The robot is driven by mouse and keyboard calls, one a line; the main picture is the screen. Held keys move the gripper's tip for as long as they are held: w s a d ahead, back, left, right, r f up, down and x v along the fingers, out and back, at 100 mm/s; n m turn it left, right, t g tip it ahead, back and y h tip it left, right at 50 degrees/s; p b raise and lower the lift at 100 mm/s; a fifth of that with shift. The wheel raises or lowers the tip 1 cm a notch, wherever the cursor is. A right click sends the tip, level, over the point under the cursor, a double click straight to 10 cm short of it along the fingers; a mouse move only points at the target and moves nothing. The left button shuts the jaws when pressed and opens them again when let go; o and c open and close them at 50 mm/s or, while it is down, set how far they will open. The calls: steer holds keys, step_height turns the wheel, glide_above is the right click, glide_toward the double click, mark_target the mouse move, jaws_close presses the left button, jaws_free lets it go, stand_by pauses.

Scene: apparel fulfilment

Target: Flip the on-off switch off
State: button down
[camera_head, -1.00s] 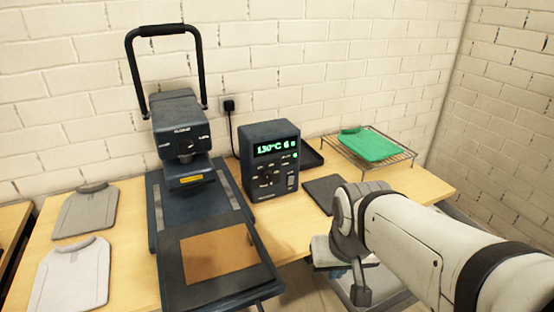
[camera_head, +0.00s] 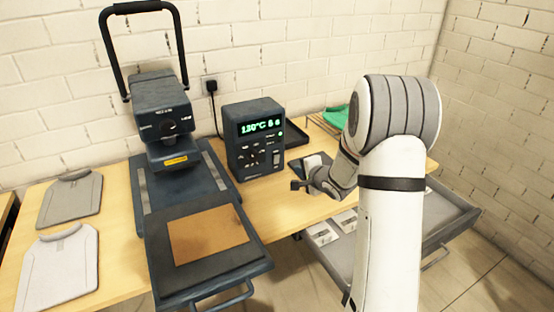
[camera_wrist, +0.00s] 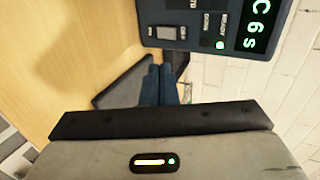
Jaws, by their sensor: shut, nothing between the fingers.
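The dark control box (camera_head: 236,112) stands on the wooden table, its green display lit with 130°C. A small pale rocker (camera_head: 276,157), probably the on-off switch, is low on the right of its front panel. In the wrist view, the box (camera_wrist: 188,14) fills the upper right, turned sideways. A small pale rectangle (camera_wrist: 150,32) at its left end looks like the same rocker. My gripper (camera_head: 296,185) is in front and to the right of the box, apart from it. Its dark blue fingers (camera_wrist: 160,72) are together and empty, below the panel in the wrist view.
A heat press (camera_head: 165,120) with a tall handle and tan pad stands left of the box. Two grey shirt-shaped pieces (camera_head: 58,265) lie at far left. A dark tray (camera_head: 297,139) and green piece (camera_head: 335,117) are behind my arm. A grey drawer (camera_head: 335,248) is below.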

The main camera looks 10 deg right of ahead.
steer(key=shift+w+a+f, duration=0.1)
stand_by(0.3)
glide_toward(276, 157)
steer(key=f, duration=0.1)
steer(key=w+f, duration=0.2)
steer(key=shift+a+f, duration=0.3)
steer(key=shift+w+a+r+p, duration=0.15)
steer(key=shift+w+p, duration=0.1)
steer(key=shift+w, duration=0.3)
steer(key=shift+w+a+r+p, duration=0.15)
steer(key=shift+w+a+p, duration=0.1)
steer(key=shift+w, duration=0.3)
steer(key=shift+w+a, duration=0.15)
steer(key=shift+w, duration=0.5)
steer(key=shift+r, duration=0.1)
